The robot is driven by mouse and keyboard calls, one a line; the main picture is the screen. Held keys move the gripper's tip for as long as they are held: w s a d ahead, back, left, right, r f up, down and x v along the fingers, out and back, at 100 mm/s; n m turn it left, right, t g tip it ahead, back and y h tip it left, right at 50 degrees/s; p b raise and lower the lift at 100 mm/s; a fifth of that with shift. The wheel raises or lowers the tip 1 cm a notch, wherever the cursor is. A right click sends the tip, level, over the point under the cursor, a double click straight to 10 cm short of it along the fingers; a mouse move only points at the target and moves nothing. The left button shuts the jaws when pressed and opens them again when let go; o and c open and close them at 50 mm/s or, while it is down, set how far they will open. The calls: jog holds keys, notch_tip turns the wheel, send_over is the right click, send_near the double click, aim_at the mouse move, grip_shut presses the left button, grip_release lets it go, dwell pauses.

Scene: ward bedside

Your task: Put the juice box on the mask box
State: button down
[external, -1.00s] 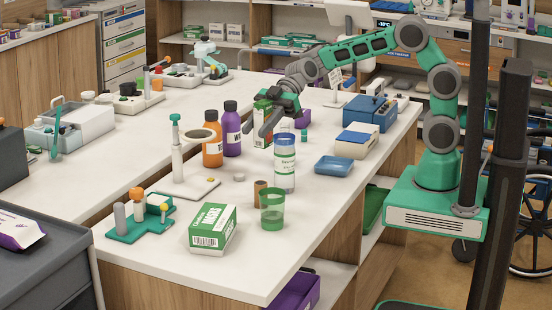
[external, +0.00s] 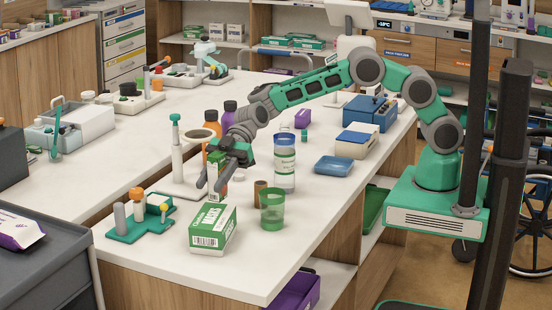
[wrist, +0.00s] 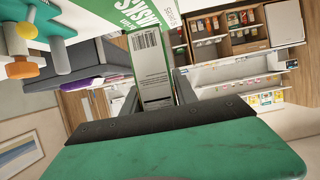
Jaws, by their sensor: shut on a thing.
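My gripper (external: 211,182) is shut on the juice box (external: 213,190), a small green and white carton partly hidden by the fingers. In the wrist view a pale, barcoded face of the juice box (wrist: 152,75) shows between the two fingers. The mask box (external: 212,228), green and white with lettering, lies near the front of the white counter. The held juice box is over the back part of the mask box in the external view; I cannot tell whether they touch. The mask box also shows in the wrist view (wrist: 95,55), behind the juice box.
A white stand (external: 177,160) and a teal rack (external: 140,222) are to the left. Orange and purple bottles stand behind my gripper. The counter's front edge is close.

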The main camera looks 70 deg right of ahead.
aim_at(212, 192)
notch_tip(212, 192, down, 3)
jog(key=shift+a+r+p, duration=0.1)
jog(key=shift+p, duration=0.4)
jog(key=shift+f+b, duration=0.3)
jog(key=shift+f, duration=0.15)
jog(key=c, duration=1)
grip_release()
jog(key=shift+o, duration=0.2)
jog(key=shift+r, duration=0.2)
jog(key=shift+w+d, duration=0.1)
jog(key=shift+d, duration=0.15)
jog(key=b+v, duration=0.1)
jog(key=v, duration=1)
jog(key=shift+d+r, duration=0.2)
jog(key=shift+d, duration=0.05)
